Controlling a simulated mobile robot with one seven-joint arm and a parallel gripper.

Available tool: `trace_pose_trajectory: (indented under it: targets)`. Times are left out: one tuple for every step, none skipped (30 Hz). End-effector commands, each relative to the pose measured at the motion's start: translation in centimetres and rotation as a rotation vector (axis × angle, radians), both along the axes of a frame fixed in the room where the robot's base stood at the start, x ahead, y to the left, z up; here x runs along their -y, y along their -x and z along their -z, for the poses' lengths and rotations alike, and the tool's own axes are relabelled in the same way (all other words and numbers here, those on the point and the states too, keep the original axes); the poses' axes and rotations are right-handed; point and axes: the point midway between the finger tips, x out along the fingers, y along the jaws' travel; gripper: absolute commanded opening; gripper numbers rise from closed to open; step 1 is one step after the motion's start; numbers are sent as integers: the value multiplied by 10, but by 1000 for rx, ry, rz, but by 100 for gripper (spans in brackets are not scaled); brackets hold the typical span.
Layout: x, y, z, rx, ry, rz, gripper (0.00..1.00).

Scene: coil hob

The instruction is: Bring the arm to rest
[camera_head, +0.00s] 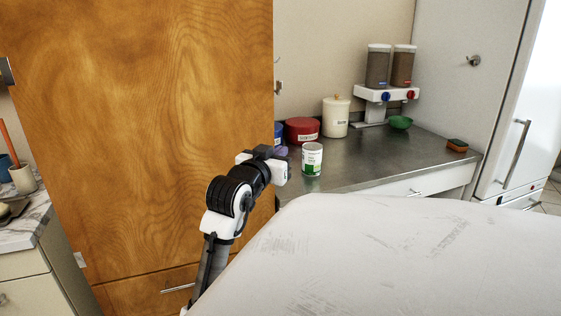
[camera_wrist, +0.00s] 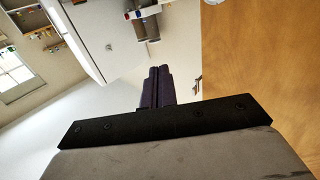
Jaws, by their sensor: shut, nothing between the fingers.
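My arm reaches up from the bottom of the head view, in front of the wooden cabinet. My gripper (camera_head: 281,151) is at the near left end of the steel counter, beside a white can with a green label (camera_head: 312,159). In the head view I cannot tell whether it touches the can. In the wrist view the two dark fingers of my gripper (camera_wrist: 157,86) lie together, shut with nothing between them. The wrist view is tilted.
The tall wooden cabinet (camera_head: 150,130) stands close to my arm. The steel counter (camera_head: 385,155) holds a red tin (camera_head: 301,131), a cream canister (camera_head: 336,118), a dispenser (camera_head: 386,94), a green bowl (camera_head: 400,122) and a sponge (camera_head: 457,145). Its middle is clear.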

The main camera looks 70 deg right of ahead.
Motion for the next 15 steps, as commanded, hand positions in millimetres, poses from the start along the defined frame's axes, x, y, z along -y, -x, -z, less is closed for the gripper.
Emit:
trace_pose_trajectory:
  targets:
    - [-3,3,2,1,-1,0,0]
    - [-4,4,1,1,-1,0,0]
    - [-6,5,1,0,-1,0,0]
    - [-6,6,1,0,-1,0,0]
    - [-7,6,1,-1,-1,0,0]
    - [-7,7,1,-1,-2,0,0]
    - [-7,6,1,-1,-2,0,0]
    - [-7,7,1,-1,-2,0,0]
    - [-7,7,1,-1,-2,0,0]
    - [-7,7,1,-1,-2,0,0]
    - [-7,6,1,-1,-1,0,0]
    - [-8,4,0,-2,1,-4,0]
    - [-10,1,-1,-2,6,-10,0]
    - [-12,-5,-3,-3,14,-20,0]
    - [-17,-15,-7,-4,29,-39,0]
